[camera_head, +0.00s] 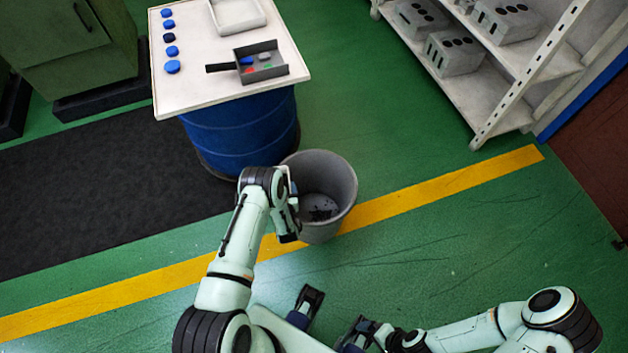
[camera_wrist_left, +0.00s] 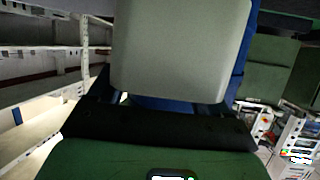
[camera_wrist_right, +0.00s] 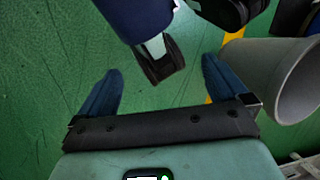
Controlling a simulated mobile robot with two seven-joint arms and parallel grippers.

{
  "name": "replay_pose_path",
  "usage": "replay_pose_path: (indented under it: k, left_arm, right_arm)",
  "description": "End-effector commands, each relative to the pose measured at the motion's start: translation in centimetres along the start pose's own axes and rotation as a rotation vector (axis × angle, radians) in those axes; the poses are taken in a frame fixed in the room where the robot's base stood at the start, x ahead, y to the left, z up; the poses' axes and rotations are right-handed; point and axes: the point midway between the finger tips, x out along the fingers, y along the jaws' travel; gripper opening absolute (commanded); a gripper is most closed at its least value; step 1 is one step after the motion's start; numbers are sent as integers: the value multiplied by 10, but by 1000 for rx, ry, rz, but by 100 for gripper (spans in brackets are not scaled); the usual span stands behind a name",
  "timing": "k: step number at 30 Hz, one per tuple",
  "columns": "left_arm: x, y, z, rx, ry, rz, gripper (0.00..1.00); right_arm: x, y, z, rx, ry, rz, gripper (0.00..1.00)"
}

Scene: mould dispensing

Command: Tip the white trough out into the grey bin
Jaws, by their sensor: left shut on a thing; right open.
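My left gripper (camera_head: 289,222) is at the left rim of the grey bin (camera_head: 342,180), beside and partly over it. It is shut on a pale, smooth-sided piece, which looks like the white trough (camera_wrist_left: 180,50). This fills the upper middle of the left wrist view, and my arm hides most of it in the head view. Its inside and exact tilt cannot be seen. Dark bits (camera_head: 321,212) lie in the bin's bottom. My right gripper (camera_head: 330,318) is open and empty, low in front of the bin. The bin also shows at right in the right wrist view (camera_wrist_right: 262,65).
A white-topped table (camera_head: 215,84) on a blue drum (camera_head: 240,130) stands behind the bin. It carries several blue discs (camera_head: 172,67), a pale tray (camera_head: 250,25) and a dark handled tray (camera_head: 284,71) with coloured pieces. Shelves (camera_head: 480,95) stand back right. Floor right of the bin is clear.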

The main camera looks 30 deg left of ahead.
Motion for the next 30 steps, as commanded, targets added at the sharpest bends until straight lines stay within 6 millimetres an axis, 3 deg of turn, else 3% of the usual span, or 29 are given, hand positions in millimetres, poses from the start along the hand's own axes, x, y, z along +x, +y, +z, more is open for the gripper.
replay_pose_path:
  k: [3,8,15,20,30]
  left_arm:
    - [34,7,-8,36,4,-9,46]
    - [60,10,-21,64,3,-22,46]
    - [112,16,-39,115,5,-46,46]
    - [57,23,-40,162,-3,-58,46]
    - [-29,32,0,253,-5,-96,46]
  right_arm:
    - [15,4,-4,1,9,-1,100]
    - [22,5,-11,-1,28,-5,100]
    - [53,9,-31,-6,74,-15,100]
    - [10,-1,-12,-4,40,-8,100]
    - [-18,-6,1,-1,-2,0,100]
